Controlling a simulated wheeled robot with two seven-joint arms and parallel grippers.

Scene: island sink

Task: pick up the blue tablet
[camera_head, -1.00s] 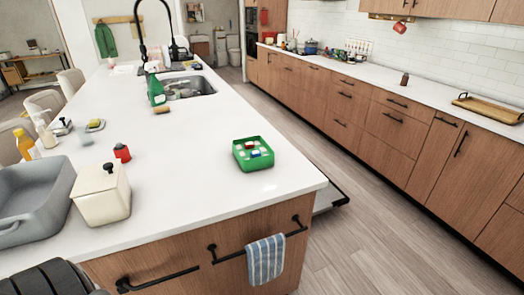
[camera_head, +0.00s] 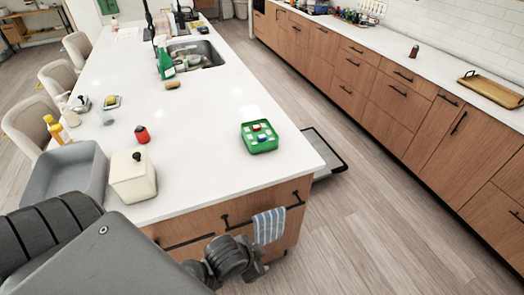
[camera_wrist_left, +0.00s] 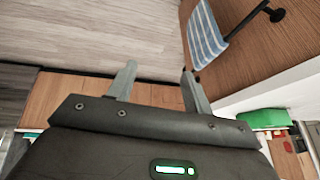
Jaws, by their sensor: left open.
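A green square tray (camera_head: 259,146) sits on the white island top near its front right corner. It holds several small white pieces, a red one and a small blue tablet (camera_head: 262,137). My left gripper (camera_head: 262,268) is in front of the island, below the counter edge and near the striped towel, apart from the tray. In the left wrist view my left gripper (camera_wrist_left: 158,78) has its two fingers spread with nothing between them. The green tray (camera_wrist_left: 262,119) shows at the right there; the blue tablet cannot be made out. My right gripper is not in view.
A striped towel (camera_head: 269,226) hangs from a handle on the island front. A cream canister (camera_head: 133,178), a grey basin (camera_head: 66,172) and a small red item (camera_head: 142,135) stand left of the tray. The counter around the tray is clear.

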